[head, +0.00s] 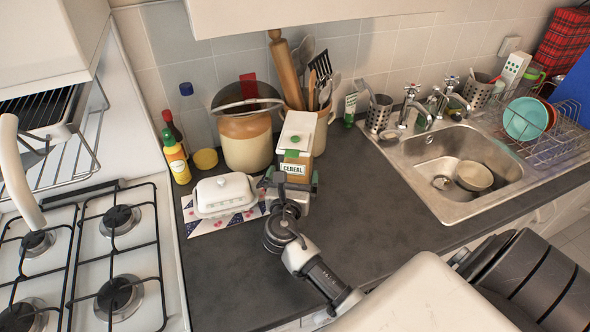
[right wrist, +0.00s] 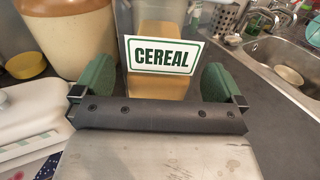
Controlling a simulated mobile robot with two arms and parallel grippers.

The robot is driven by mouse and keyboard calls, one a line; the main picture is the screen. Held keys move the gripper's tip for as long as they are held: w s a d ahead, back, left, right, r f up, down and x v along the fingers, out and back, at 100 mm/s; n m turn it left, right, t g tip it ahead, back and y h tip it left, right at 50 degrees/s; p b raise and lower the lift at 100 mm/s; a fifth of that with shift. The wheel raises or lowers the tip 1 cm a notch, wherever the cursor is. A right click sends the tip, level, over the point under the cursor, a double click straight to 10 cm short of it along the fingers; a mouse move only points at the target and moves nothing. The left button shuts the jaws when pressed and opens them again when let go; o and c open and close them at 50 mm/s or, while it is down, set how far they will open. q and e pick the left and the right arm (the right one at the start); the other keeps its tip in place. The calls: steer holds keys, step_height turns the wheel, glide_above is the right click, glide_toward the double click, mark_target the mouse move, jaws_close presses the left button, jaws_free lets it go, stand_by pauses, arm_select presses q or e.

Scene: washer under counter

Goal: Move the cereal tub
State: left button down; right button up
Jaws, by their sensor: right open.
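The cereal tub (head: 297,140) stands on the dark worktop in the head view, with a white lid and a "CEREAL" label on its front. In the right wrist view the tub (right wrist: 159,88) is straight ahead, its label facing me. My right gripper (head: 292,181) is open at the front of the tub. In the right wrist view its green-padded fingers (right wrist: 160,90) stand on either side of the tub's lower part, with a gap visible at the right. Whether either pad touches the tub is unclear. My left gripper is not in view.
A white butter dish (head: 224,193) stands close left of my right gripper on a patterned mat. A large crock (head: 246,140) and a utensil pot (head: 318,122) stand behind. The sink (head: 455,165) is at right, the hob (head: 85,260) at left. Worktop between tub and sink is clear.

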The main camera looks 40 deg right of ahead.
steer(key=b+v, duration=0.1)
steer(key=v, duration=0.6)
steer(key=shift+a, duration=0.2)
steer(key=shift+s+r, duration=0.1)
steer(key=shift+s, duration=0.05)
